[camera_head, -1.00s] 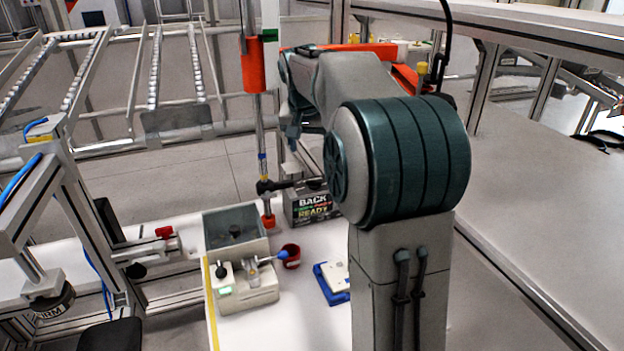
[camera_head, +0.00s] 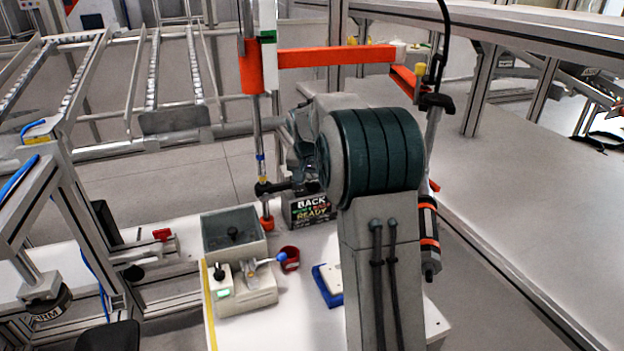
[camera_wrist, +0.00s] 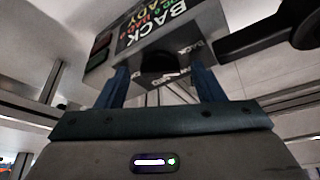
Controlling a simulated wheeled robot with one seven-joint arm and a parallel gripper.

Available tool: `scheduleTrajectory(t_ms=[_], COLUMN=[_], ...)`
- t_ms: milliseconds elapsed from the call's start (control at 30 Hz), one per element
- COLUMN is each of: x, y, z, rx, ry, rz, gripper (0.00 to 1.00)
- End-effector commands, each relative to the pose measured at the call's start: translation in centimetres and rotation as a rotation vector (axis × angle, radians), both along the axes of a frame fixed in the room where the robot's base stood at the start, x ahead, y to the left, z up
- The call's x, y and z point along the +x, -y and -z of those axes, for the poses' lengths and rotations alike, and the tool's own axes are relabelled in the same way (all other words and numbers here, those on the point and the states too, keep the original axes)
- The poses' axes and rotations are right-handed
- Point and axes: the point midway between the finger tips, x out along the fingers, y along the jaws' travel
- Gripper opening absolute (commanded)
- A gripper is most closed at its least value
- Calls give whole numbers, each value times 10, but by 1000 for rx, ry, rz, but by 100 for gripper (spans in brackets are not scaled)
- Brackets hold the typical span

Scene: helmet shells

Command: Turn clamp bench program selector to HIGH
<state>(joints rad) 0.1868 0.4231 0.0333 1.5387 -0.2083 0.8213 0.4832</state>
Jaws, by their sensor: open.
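In the wrist view my gripper (camera_wrist: 163,78) is open, its two blue fingers apart, facing the dark box with coloured BACK and READY lettering (camera_wrist: 150,25). A dark rounded knob-like part (camera_wrist: 158,64) shows between the fingers on the box's near face. I cannot tell whether the fingers touch it or which setting it points to. The lettered box (camera_head: 311,208) stands at the back of the white bench (camera_head: 300,325) in the head view, partly behind my arm. There my gripper is hidden behind my arm.
On the bench are a grey bin (camera_head: 206,240), a clamp fixture (camera_head: 262,296) with a blue-tipped lever, a red cup (camera_head: 290,259) and a blue-edged block (camera_head: 328,286). An upright post (camera_head: 258,130) stands close left of my arm. A long grey table (camera_head: 530,190) lies right.

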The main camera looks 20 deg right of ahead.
Motion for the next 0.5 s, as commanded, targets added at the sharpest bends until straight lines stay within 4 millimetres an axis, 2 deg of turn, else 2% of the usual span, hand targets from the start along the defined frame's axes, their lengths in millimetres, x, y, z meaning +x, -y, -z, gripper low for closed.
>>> scheduleTrajectory(t_ms=[200, 233, 367, 400, 500], x=[0, 0, 0, 0, 0], y=[0, 0, 0, 0, 0], z=[1, 0, 0, 0, 0], rx=[0, 0, 0, 0, 0], ry=[0, 0, 0, 0, 0], rz=[0, 0, 0, 0, 0], gripper=[62, 56, 20, 17, 17])
